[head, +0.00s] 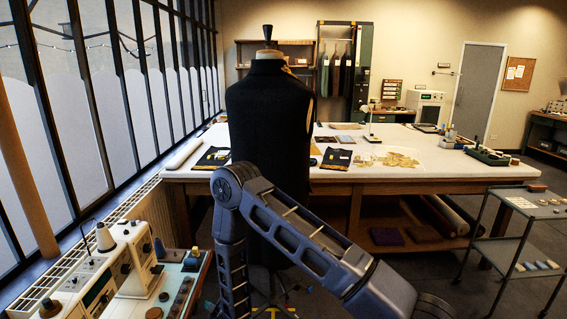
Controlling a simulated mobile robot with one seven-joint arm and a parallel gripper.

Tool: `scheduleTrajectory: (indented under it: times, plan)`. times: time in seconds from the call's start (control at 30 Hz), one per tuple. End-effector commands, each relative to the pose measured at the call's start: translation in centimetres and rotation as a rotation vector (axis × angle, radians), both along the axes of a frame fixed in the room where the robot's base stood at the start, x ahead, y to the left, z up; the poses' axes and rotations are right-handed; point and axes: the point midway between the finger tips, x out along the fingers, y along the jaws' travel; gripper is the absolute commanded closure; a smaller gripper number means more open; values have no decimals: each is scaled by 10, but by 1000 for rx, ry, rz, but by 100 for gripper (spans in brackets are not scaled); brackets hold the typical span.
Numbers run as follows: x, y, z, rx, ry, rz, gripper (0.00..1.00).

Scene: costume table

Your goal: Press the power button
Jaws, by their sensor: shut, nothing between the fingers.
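I cannot make out a power button for certain in the head view. A white sewing machine or serger (98,262) with dials and a spool of thread stands at the lower left. A boxy white device (426,104) with a dark front panel stands at the back right, too small to show its controls clearly. My gripper is out of view.
A black dress form (268,120) stands in the middle, before a large white-topped table (450,168) with fabric and patterns. A grey trolley (520,205) stands at the right. A small bench (185,285) with dark round items is at the lower left, beside the radiator.

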Motion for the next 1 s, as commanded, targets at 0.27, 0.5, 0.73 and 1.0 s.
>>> scheduleTrajectory:
  times: [0.27, 0.5, 0.73, 1.0]
  plan:
    - [0, 0, 0, 0, 0, 0, 100]
    - [0, 0, 0, 0, 0, 0, 100]
    - [0, 6, 0, 0, 0, 0, 100]
    - [0, 9, 0, 0, -1, -1, 100]
